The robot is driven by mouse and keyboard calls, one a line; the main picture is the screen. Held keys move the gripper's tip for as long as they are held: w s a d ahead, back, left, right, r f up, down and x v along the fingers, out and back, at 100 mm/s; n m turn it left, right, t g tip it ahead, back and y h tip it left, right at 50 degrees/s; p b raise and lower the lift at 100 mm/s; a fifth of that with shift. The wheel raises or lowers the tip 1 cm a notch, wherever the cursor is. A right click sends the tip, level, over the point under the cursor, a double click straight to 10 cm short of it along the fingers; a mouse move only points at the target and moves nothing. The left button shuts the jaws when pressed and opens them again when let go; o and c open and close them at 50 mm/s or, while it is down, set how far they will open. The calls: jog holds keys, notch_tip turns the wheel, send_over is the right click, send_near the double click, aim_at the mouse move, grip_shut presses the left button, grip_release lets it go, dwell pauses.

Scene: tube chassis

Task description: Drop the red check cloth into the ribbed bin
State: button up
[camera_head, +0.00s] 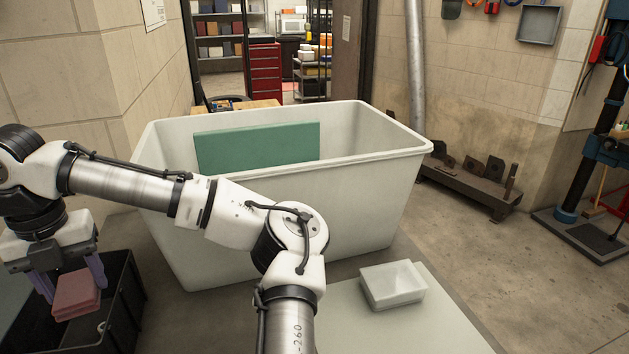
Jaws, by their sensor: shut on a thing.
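My gripper (72,284) is at the lower left, pointing down, with its two purple-grey fingers on either side of a folded red cloth (76,296). The cloth looks like a small pinkish-red stack; a check pattern is too faint to make out. My gripper is shut on it and holds it over or within a black bin (124,318) at the lower left. Whether the cloth touches the bin's inside cannot be told. A large white tub (310,215) stands in the middle with a green panel inside. Ribs are not clear on either container.
The green panel (257,147) stands upright in the tub. A small white tray (393,286) sits on a pale surface (400,330) at the front right. My arm crosses in front of the tub.

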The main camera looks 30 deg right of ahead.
jog(key=o, duration=1)
jog(key=shift+o, duration=0.2)
jog(key=shift+r, duration=0.15)
notch_tip(320, 180, up, 14)
jog(key=shift+f, duration=0.25)
